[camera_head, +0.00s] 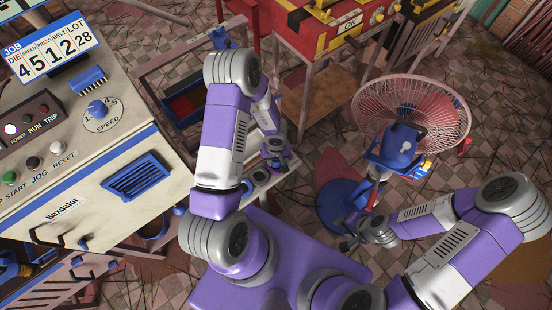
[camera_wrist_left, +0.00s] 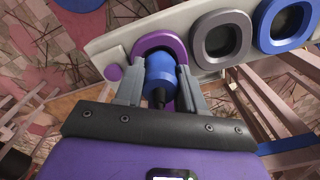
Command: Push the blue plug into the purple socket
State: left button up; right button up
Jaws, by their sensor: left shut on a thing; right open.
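In the left wrist view, the blue plug (camera_wrist_left: 160,72) is between the two grey fingers of my left gripper (camera_wrist_left: 158,90), which is shut on it. A dark cable end comes out of its near side. The purple socket (camera_wrist_left: 158,39) is a rounded purple ring on a pale panel, directly beyond the plug. The plug's front lies within the ring's outline; how deep it sits is hidden. In the head view, my left gripper (camera_head: 275,151) is small and low at the pale panel. My right gripper (camera_head: 352,238) is open and empty, away from the panel.
In the head view, a fan (camera_head: 410,110) stands at right and a control console (camera_head: 80,130) at left.

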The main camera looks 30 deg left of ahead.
pick_arm(q)
jog(key=shift+f, duration=0.4)
jog(key=o, duration=1.1)
jog(key=shift+o, duration=0.2)
notch_tip(320, 180, up, 8)
jog(key=p, duration=0.5)
jog(key=shift+f, duration=0.15)
jog(key=shift+s+f, duration=0.1)
